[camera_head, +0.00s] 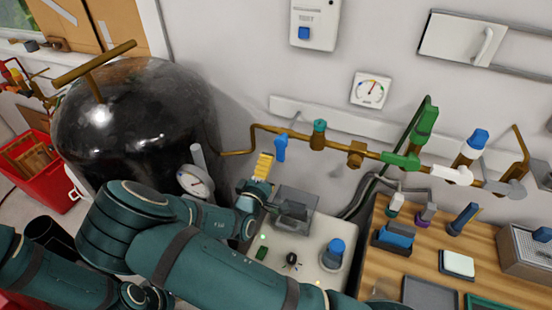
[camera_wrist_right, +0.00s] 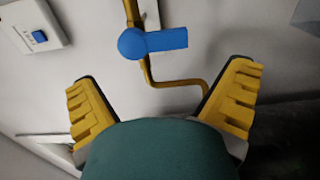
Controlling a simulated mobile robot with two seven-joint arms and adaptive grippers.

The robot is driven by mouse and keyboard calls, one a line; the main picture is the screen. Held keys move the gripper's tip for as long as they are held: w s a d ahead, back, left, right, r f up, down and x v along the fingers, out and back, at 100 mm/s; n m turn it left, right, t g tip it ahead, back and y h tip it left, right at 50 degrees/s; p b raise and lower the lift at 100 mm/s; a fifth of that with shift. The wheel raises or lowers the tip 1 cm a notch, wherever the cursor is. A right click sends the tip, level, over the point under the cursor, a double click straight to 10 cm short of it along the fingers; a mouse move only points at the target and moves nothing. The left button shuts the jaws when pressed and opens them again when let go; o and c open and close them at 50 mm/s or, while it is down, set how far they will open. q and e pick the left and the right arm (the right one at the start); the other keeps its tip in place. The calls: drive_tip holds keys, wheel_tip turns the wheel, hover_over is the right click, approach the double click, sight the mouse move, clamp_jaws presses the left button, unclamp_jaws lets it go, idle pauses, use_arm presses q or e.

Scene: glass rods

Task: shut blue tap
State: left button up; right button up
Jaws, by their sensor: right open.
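The blue tap (camera_head: 281,147) sits on the brass pipe along the wall, near the pipe's left end. Its handle points down, crosswise to the pipe. In the right wrist view the blue tap (camera_wrist_right: 155,42) shows beyond the fingertips, its lever lying across the pipe. My right gripper (camera_head: 262,168) is just left of and below the tap; its yellow fingers also show spread wide in the right wrist view (camera_wrist_right: 162,92). It is open and empty, and I see no contact with the tap. My left gripper is not in view.
A black tank (camera_head: 140,110) with a gauge (camera_head: 195,183) stands left of the gripper. A green-handled valve (camera_head: 424,125) is farther right on the pipe. A pale bench (camera_head: 312,262) with a blue knob (camera_head: 336,247) lies below. A wooden bench (camera_head: 440,240) is at right.

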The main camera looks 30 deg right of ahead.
drive_tip(key=shift+v, duration=1.7)
